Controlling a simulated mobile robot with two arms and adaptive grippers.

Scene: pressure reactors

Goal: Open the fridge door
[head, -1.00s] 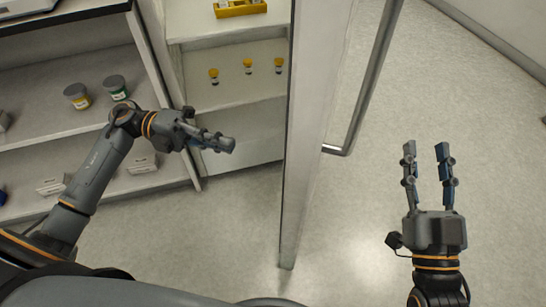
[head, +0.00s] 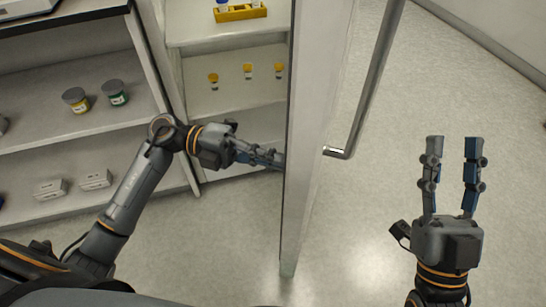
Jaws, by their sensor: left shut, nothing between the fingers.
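The fridge door (head: 302,190) stands swung open, seen nearly edge-on in the middle of the head view. Its long metal handle (head: 372,85) is on the door's right face. The fridge interior (head: 225,75) shows to the left of the door, with pale shelves. My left gripper (head: 282,160) is shut and empty, its tips at the inner, left side of the door; whether they touch it I cannot tell. My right gripper (head: 452,142) is open and empty over the floor, to the right of the door and apart from the handle.
Several small yellow-capped vials (head: 247,71) stand on a fridge shelf, with a yellow rack (head: 240,12) above. A shelf unit on the left holds a yellow-labelled jar (head: 76,100), a green-labelled jar (head: 115,93) and white boxes (head: 95,179). The floor (head: 390,200) right of the door is clear.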

